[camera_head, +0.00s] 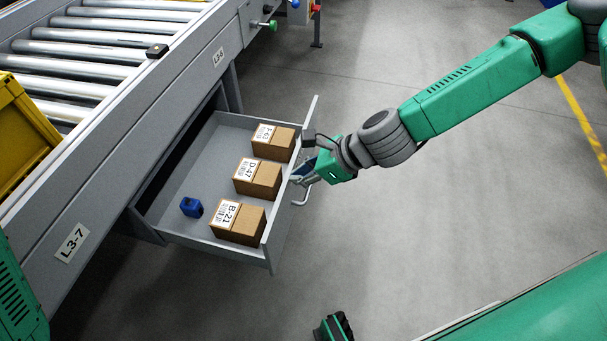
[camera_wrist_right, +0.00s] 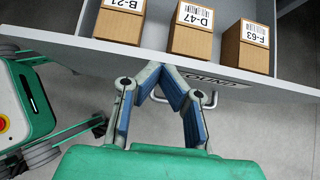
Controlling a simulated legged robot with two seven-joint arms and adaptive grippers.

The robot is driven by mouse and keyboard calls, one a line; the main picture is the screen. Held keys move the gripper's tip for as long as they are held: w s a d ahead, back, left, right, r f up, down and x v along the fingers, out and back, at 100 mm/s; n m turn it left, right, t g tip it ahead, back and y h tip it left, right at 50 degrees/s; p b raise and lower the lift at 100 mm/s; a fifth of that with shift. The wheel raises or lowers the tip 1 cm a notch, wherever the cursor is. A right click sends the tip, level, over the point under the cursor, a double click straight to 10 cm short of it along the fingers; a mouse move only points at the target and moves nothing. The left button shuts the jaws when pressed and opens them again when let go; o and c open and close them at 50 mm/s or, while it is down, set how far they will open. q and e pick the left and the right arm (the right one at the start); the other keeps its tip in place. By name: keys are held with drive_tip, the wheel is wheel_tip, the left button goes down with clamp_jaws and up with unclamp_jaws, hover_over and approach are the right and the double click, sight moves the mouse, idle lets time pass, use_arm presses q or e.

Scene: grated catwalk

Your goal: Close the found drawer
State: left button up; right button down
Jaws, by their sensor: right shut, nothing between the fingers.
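The drawer (camera_head: 208,155) is pulled out of the grey conveyor frame, its inside in full view. Its front panel (camera_wrist_right: 100,52) shows in the right wrist view, with a dark label (camera_wrist_right: 215,80) that reads upside down and looks like FOUND. A metal bar handle (camera_head: 302,197) sticks out from the front; part of it shows behind my finger in the wrist view (camera_wrist_right: 212,100). My right gripper (camera_head: 298,178) is at the outer side of the front panel, near the handle. Its fingertips (camera_wrist_right: 159,70) meet with nothing between them. Whether they touch the panel I cannot tell. My left gripper is not in view.
Three cardboard boxes, F-63 (camera_head: 273,141), D-47 (camera_head: 257,180) and B-21 (camera_head: 238,223), stand along the drawer's front. A small blue object (camera_head: 191,207) lies behind them. A roller conveyor (camera_head: 90,62) and yellow crate (camera_head: 22,125) are at left.

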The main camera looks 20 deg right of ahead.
drive_tip(key=shift+a, duration=0.1)
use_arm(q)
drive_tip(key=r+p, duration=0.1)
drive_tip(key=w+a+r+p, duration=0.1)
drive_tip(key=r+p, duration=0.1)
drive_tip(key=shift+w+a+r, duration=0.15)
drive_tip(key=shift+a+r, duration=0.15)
use_arm(e)
drive_tip(key=w+a, duration=0.8)
drive_tip(key=a, duration=0.3)
drive_tip(key=w+a, duration=0.7)
drive_tip(key=a, duration=0.4)
drive_tip(key=shift+w+a, duration=0.35)
drive_tip(key=shift+w, duration=0.05)
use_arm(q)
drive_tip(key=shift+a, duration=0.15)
use_arm(e)
drive_tip(key=shift+a, duration=0.15)
